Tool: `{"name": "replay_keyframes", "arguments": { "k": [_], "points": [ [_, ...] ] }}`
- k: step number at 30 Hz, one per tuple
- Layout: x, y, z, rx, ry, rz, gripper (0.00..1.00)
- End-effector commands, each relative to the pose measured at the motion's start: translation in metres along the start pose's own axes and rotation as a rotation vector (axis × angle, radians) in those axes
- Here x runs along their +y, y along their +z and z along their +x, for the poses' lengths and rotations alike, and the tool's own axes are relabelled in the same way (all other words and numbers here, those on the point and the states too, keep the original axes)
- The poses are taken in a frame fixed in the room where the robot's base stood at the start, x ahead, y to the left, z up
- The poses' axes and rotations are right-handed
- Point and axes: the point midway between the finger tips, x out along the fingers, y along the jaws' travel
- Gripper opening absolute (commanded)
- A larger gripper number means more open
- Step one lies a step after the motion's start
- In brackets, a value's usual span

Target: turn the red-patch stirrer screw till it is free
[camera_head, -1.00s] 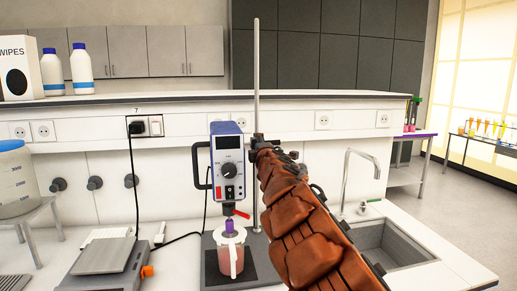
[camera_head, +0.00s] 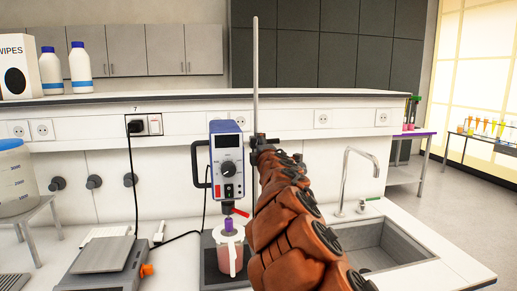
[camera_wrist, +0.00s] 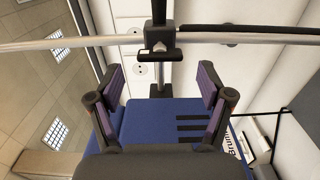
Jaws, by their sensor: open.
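The stirrer (camera_head: 227,160) is a blue and grey box with a dial, held on an upright metal rod (camera_head: 256,70) by a dark clamp (camera_head: 262,141). A red piece (camera_head: 241,212) shows at the stirrer's lower end. My gripper is at the clamp's height, largely hidden by my brown arm in the head view. The clamp (camera_wrist: 159,42) on the rod lies beyond the fingertips. I cannot make out a red patch on a screw.
A jug (camera_head: 231,252) with pink liquid stands under the stirrer. A sink (camera_head: 375,240) with a tap (camera_head: 360,170) is to the right. A grey balance-like device (camera_head: 103,255) is left. A raised shelf (camera_head: 330,96) runs behind the rod.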

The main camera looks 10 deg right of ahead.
Motion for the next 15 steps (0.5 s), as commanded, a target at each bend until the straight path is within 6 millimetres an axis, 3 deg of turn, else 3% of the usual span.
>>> {"name": "replay_keyframes", "arguments": {
  "k": [15],
  "points": [
    [0.001, 0.0, -0.055, -0.001, 0.002, 0.0, 0.79]
  ]
}}
